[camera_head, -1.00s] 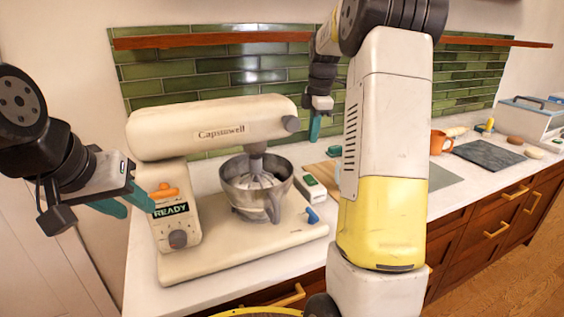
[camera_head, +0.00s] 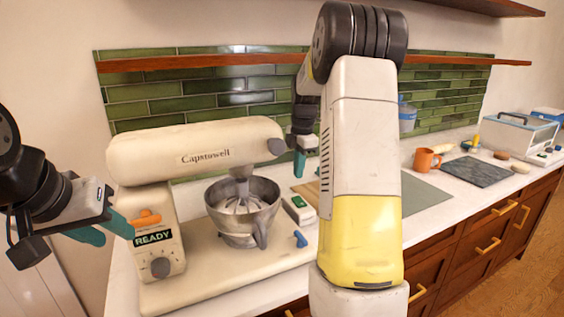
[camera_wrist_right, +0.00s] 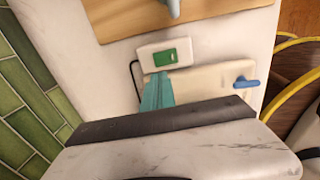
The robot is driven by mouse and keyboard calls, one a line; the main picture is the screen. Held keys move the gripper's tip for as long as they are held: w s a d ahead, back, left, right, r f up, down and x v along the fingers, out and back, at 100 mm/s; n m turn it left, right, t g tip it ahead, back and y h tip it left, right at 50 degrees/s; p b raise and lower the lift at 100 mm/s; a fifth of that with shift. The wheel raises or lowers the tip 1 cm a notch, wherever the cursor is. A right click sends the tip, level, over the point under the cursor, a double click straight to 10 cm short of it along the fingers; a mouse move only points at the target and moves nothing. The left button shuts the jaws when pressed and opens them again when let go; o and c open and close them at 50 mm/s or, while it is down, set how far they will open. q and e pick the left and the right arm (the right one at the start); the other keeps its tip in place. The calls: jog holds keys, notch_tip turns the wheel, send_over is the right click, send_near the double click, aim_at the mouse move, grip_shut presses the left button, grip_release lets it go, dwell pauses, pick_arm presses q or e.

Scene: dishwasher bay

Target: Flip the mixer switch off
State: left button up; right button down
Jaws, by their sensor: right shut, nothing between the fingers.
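The cream mixer (camera_head: 195,150) stands on the counter with its steel bowl (camera_head: 243,212). Its front has a READY display, an orange lever (camera_head: 146,218) and a knob. A small white switch box (camera_head: 293,213) with a green rocker (camera_head: 298,202) lies right of the bowl; the rocker also shows in the right wrist view (camera_wrist_right: 166,57). My right gripper (camera_head: 299,165) is shut and empty, pointing down above the box; its teal fingertips (camera_wrist_right: 157,82) appear just below the box in the right wrist view. My left gripper (camera_head: 108,230) is open and empty beside the mixer's left end.
A blue lever (camera_head: 300,239) sits on the mixer base near the switch box. A wooden board (camera_wrist_right: 150,15) lies beyond it. My right arm hides part of the counter. An orange mug (camera_head: 426,160), a dark slab (camera_head: 478,171) and a toaster-like box (camera_head: 517,135) stand farther right.

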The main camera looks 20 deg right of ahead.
aim_at(296, 199)
jog(key=f, duration=0.5)
jog(key=w+f, duration=0.1)
jog(key=f, duration=0.2)
jog(key=shift+a+f, duration=0.1)
jog(key=shift+f, duration=0.15)
jog(key=shift+f, duration=0.2)
jog(key=shift+s+r, duration=0.15)
jog(key=shift+s, duration=0.6)
